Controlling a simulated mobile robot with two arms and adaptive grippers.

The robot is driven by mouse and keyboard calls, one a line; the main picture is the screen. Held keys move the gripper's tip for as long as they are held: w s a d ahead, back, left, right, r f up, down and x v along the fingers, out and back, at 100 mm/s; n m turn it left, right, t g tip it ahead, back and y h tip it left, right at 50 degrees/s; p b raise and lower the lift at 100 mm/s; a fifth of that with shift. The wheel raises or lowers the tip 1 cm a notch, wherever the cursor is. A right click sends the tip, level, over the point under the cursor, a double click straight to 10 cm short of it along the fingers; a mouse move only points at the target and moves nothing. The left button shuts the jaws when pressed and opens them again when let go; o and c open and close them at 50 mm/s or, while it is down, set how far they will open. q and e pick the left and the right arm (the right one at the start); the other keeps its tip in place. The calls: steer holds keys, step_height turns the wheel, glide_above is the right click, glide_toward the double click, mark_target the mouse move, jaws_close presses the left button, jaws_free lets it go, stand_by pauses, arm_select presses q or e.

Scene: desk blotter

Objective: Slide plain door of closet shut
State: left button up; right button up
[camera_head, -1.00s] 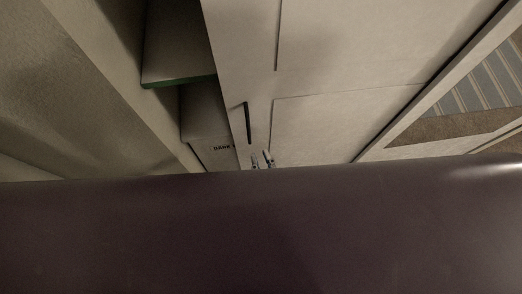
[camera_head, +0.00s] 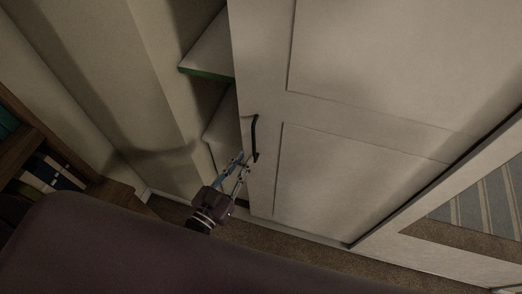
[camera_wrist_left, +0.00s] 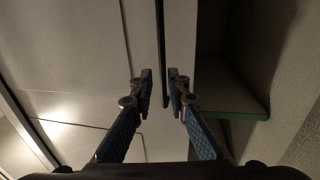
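The plain closet door (camera_head: 365,150) is a pale panelled sliding door, also in the left wrist view (camera_wrist_left: 75,55). A dark, slim vertical handle (camera_head: 254,138) sits near its left edge. Left of the door the closet stands open, showing shelves (camera_head: 210,50). My left gripper (camera_head: 240,167) is just left of the handle's lower end in the head view. In the left wrist view its two fingers (camera_wrist_left: 160,80) are apart, with the handle (camera_wrist_left: 161,40) lined up between the tips. Contact with the handle cannot be told. My right gripper is in neither view.
A framed mirror-like panel (camera_head: 485,205) with striped reflections is at the right. A pale wall (camera_head: 95,80) stands left of the opening. A wooden bookshelf (camera_head: 40,150) with books is at far left. Brown carpet (camera_head: 300,250) runs along the closet's foot.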

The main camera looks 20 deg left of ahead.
mark_target(253, 145)
arm_select(q)
steer(key=p+x, duration=0.1)
steer(key=x, duration=0.6)
steer(key=shift+w+a+f, duration=0.15)
steer(key=shift+w, duration=0.15)
jaws_close()
